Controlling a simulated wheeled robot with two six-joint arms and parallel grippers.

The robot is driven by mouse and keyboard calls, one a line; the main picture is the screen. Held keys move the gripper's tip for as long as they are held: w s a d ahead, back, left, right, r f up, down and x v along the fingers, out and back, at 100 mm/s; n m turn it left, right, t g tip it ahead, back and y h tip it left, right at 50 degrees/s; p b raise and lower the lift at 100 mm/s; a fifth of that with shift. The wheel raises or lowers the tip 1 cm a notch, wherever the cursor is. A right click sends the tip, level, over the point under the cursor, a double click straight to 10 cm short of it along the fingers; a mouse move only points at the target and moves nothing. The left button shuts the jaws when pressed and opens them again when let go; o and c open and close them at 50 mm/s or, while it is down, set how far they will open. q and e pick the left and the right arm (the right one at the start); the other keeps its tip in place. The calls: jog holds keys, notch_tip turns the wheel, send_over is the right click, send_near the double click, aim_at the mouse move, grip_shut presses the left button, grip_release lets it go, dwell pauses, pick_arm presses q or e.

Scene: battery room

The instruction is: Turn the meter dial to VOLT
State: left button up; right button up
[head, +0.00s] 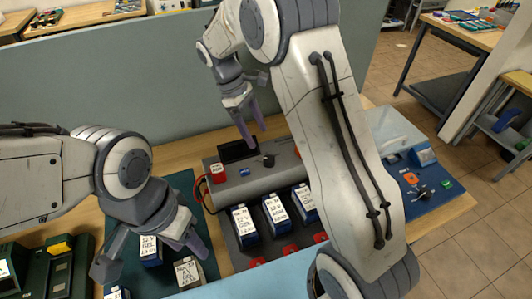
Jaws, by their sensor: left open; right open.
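A grey console (285,178) stands at the back of the bench, with a dark display (238,151), a black dial (268,160), a red block and a small blue button on it. No VOLT label is readable, and I cannot tell where the dial points. My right gripper (257,136) is open and empty, with its fingers pointing down just behind and above the dial, apparently apart from it. My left gripper (155,265) is open at the lower left, over labelled batteries on a dark green mat (178,187); one battery (188,270) is near its right finger.
Several blue batteries (275,214) stand in front of the console. A blue panel (440,188) with a second black knob (423,194) is on the right, partly behind my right arm. A grey-green partition (110,100) rises behind the bench. A dark green charger (40,268) is at lower left.

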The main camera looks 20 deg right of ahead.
aim_at(269, 159)
jog(key=p+x, duration=0.1)
jog(key=x, duration=0.8)
grip_shut()
